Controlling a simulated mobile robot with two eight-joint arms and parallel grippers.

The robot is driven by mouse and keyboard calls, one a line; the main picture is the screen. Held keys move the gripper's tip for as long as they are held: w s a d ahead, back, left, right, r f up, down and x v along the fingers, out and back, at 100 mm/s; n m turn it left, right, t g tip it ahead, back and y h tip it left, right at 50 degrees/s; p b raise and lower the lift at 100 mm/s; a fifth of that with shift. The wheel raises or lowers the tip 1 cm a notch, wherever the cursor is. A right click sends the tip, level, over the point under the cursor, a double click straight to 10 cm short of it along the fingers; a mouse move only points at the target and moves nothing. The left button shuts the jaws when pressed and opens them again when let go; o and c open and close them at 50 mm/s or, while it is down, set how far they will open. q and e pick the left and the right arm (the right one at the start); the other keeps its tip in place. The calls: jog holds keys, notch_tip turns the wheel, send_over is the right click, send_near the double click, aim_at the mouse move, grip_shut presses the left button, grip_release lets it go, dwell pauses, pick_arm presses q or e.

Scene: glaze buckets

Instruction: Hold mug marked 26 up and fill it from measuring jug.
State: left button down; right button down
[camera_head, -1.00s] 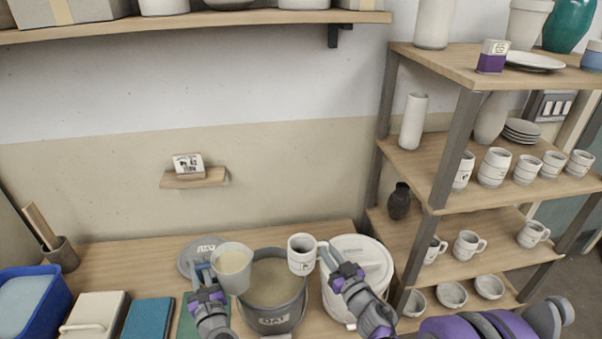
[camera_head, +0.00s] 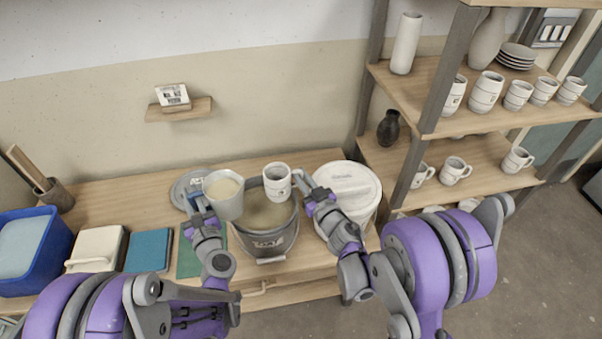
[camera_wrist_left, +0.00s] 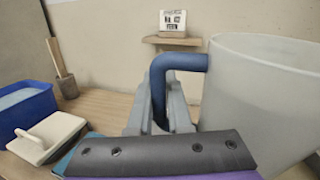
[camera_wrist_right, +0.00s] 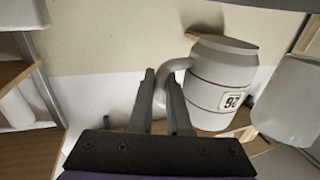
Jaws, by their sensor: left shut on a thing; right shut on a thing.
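The measuring jug (camera_head: 224,203) is a pale translucent vessel with cream liquid in it, held roughly upright above the left side of the glaze bucket. My left gripper (camera_head: 196,205) is shut on its blue handle, which shows in the left wrist view (camera_wrist_left: 180,62). The white mug (camera_head: 277,184) is held upright above the bucket, just right of the jug and apart from it. Its label, in the right wrist view (camera_wrist_right: 235,100), reads 26 upside down. My right gripper (camera_head: 310,195) is shut on the mug's handle. How full the mug is, I cannot tell.
The grey glaze bucket (camera_head: 264,242) stands open below, with cream glaze inside. A white lidded bucket (camera_head: 350,188) stands right of it. A grey lid (camera_head: 187,184), a teal book (camera_head: 149,250) and a blue tub (camera_head: 30,250) lie left. A shelf unit (camera_head: 440,125) with mugs stands right.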

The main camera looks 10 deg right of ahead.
dwell(0.6)
pick_arm(q)
jog(key=w+d+r, duration=0.1)
jog(key=d+r, duration=0.2)
jog(key=r, duration=0.4)
jog(key=w+d+r+g, duration=0.1)
jog(key=w+d+r, duration=0.1)
jog(key=r, duration=0.6)
jog(key=shift+d, duration=0.6)
jog(key=shift+f, duration=0.1)
jog(key=m, duration=0.1)
jog(key=a+f+m, duration=0.1)
jog(key=m, duration=0.1)
jog(key=shift+t, duration=0.4)
dwell(0.7)
